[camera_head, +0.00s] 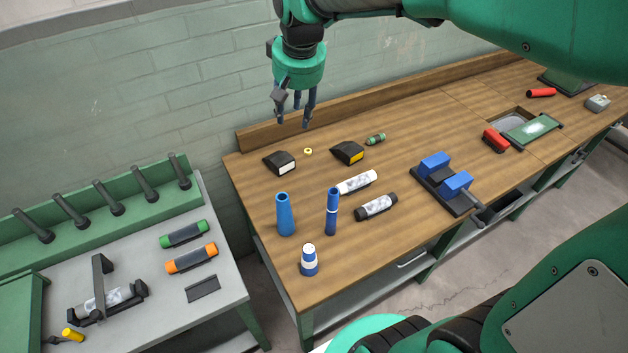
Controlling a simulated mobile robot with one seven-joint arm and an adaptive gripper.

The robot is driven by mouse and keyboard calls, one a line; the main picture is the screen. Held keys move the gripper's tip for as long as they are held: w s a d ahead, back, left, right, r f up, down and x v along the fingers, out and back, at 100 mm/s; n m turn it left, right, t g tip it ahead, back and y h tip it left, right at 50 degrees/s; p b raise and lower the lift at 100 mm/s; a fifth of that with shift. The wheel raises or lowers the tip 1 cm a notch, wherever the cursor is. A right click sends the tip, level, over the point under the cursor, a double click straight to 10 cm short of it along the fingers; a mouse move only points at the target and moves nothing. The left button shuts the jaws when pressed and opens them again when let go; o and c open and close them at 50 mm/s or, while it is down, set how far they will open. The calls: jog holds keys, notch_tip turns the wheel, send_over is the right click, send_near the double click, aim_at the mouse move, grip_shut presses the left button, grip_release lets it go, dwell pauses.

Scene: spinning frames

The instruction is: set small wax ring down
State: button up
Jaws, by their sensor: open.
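The small wax ring (308,151) is a tiny pale yellow ring. It lies on the wooden bench top (400,150) near the back left, between two dark wedge-shaped blocks. My gripper (295,124) hangs above the back of the bench with its fingers pointing down. It is open and empty, above the ring in the picture and apart from it.
Dark blocks, one with a white face (280,163) and one with a yellow face (348,153), flank the ring. Upright blue tubes (285,214) (331,212) stand in front. A blue-jawed vise (447,186) is to the right. A wooden backboard (370,105) runs behind.

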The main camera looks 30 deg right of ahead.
jog(key=s+a+t, duration=0.1)
jog(key=s+a, duration=0.2)
jog(key=s, duration=0.8)
jog(key=s+a+n+t, duration=0.1)
jog(key=s+a, duration=0.2)
jog(key=s, duration=0.9)
jog(key=shift+s+a+f, duration=0.2)
jog(key=shift+f, duration=0.1)
